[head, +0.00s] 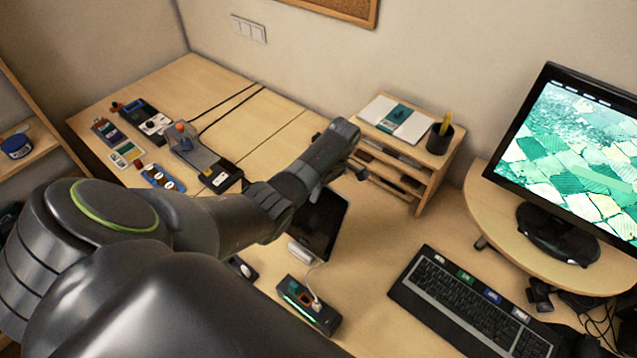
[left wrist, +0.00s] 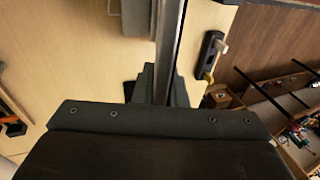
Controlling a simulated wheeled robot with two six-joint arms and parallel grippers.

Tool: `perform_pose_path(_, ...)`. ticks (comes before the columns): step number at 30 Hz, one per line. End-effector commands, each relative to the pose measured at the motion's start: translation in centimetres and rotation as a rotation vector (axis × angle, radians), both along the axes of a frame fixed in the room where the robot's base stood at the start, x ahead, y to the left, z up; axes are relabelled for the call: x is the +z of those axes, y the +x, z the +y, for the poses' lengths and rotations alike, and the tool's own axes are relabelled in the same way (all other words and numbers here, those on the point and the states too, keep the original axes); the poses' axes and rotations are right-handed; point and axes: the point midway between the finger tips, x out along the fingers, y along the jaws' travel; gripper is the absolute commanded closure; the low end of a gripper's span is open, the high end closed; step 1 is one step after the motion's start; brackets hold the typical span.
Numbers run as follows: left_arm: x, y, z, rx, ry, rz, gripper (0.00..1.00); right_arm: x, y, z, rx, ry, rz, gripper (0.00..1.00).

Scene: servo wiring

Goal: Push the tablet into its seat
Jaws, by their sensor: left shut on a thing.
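The tablet (head: 325,225) is a thin dark slab, tilted, in the middle of the desk in the head view. In the left wrist view its edge (left wrist: 172,40) stands nearly edge-on between my fingers. My left gripper (head: 321,190) is shut on the tablet at its upper part, and it also shows in the left wrist view (left wrist: 160,88). A small white stand (head: 301,252) with a cable is at the tablet's lower edge. I cannot tell whether the tablet touches it or sits inside it. My forearm hides part of the area. My right gripper is out of view.
A black box with a green light (head: 308,305) and a plugged cable is in front of the stand. A keyboard (head: 468,305) and monitor (head: 580,150) are on the right. A wooden organizer (head: 425,185) stands behind. Several devices lie at the left back.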

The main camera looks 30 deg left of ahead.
Motion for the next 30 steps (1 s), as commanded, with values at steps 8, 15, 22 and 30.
perform_pose_path(8, -0.6, -0.2, 0.0, 0.000, 0.001, -0.001, 1.00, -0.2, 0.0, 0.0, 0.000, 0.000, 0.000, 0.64)
perform_pose_path(15, -1.1, -0.4, 0.0, 0.000, 0.001, -0.001, 1.00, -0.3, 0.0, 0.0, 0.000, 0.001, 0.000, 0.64)
perform_pose_path(22, -1.6, -0.6, 0.1, 0.000, 0.001, 0.000, 1.00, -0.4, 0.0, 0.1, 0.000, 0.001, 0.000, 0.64)
perform_pose_path(30, -2.0, -0.7, 0.1, 0.000, 0.001, -0.001, 0.78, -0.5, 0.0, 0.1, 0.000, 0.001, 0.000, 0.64)
